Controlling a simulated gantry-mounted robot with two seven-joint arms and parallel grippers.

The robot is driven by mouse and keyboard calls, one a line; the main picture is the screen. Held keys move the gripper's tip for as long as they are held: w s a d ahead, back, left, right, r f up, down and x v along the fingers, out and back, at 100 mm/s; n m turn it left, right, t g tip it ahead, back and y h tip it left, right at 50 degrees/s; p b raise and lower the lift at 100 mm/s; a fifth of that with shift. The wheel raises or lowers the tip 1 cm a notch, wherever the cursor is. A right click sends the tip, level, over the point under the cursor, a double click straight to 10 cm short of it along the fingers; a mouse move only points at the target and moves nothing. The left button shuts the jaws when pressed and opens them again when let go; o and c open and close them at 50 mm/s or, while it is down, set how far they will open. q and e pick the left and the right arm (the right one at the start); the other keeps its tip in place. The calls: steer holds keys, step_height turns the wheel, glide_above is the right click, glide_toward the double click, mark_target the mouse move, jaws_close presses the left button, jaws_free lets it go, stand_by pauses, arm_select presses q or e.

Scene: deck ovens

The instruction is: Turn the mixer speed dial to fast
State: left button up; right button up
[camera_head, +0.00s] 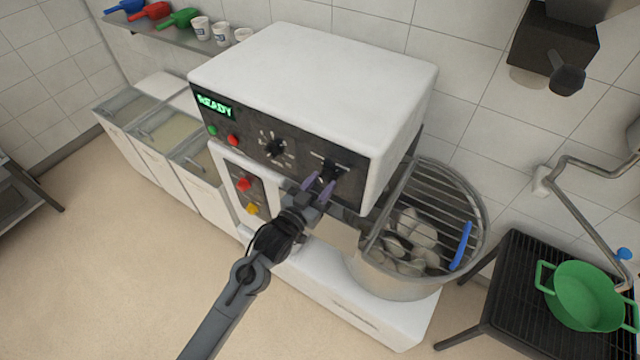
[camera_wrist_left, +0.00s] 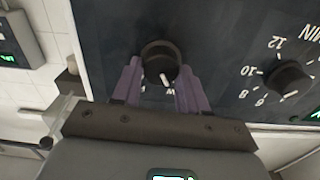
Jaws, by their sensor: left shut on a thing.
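The white mixer (camera_head: 310,65) has a dark control panel with a lit READY display (camera_head: 214,106). The speed dial (camera_head: 329,169) is a black round knob on the right part of the panel. It also shows in the left wrist view (camera_wrist_left: 160,62), with a white pointer mark on its lower part. My left gripper (camera_head: 320,187) has its purple fingers shut on either side of this dial. In the left wrist view the gripper (camera_wrist_left: 161,85) covers most of the dial's printed marks, so the setting cannot be read. My right gripper is not in view.
A numbered timer dial (camera_wrist_left: 287,79) sits close beside the speed dial. Green and red buttons (camera_head: 232,140) are further left. The wire-guarded bowl (camera_head: 390,278) holds pale lumps, right of my gripper. A green colander (camera_head: 583,297) stands on a dark rack. The floor at front left is clear.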

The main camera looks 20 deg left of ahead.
arm_select(q)
steer(key=m+p, duration=0.1)
steer(key=m, duration=0.2)
steer(key=shift+r+m+p, duration=0.1)
steer(key=shift+m+p, duration=0.2)
steer(key=shift+p, duration=0.05)
steer(key=m+p, duration=0.1)
steer(key=m, duration=0.1)
steer(key=shift+d+m, duration=0.1)
steer(key=shift+m, duration=0.3)
steer(key=m+p, duration=0.1)
steer(key=m, duration=0.2)
steer(key=shift+m, duration=0.3)
steer(key=shift+f+m+p, duration=0.2)
steer(key=shift+m+p, duration=0.3)
steer(key=shift+m, duration=1.1)
steer(key=shift+d, duration=0.1)
steer(key=o, duration=1)
steer(key=shift+s, duration=0.1)
